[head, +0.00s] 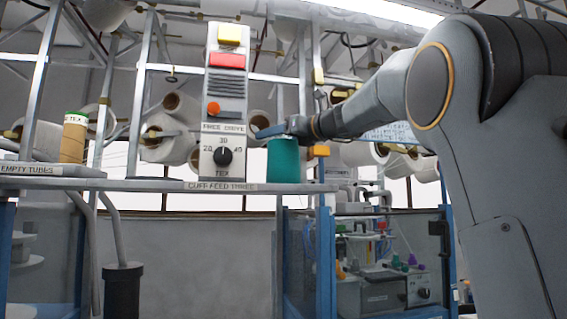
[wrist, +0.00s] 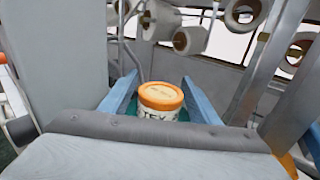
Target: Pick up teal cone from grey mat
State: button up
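The teal cone (head: 284,162) stands upright near the right end of the grey shelf in the head view. In the wrist view its orange top (wrist: 160,95) and white lettered band show between my two blue fingers, with a small gap on either side. Its lower body is hidden there by my palm. My gripper (head: 270,131) comes in from the right, level with the upper part of the cone. It is open around the cone, one finger on each side (wrist: 160,78). I cannot make out a grey mat apart from the shelf top.
A control box (head: 223,105) with a dial and coloured buttons stands just left of the cone. A tan cone (head: 73,138) stands at the far left. White yarn rolls (head: 168,140) and metal posts are behind. The shelf (head: 130,185) ends just right of the cone.

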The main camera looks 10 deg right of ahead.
grip_shut()
jog(key=shift+r, duration=0.15)
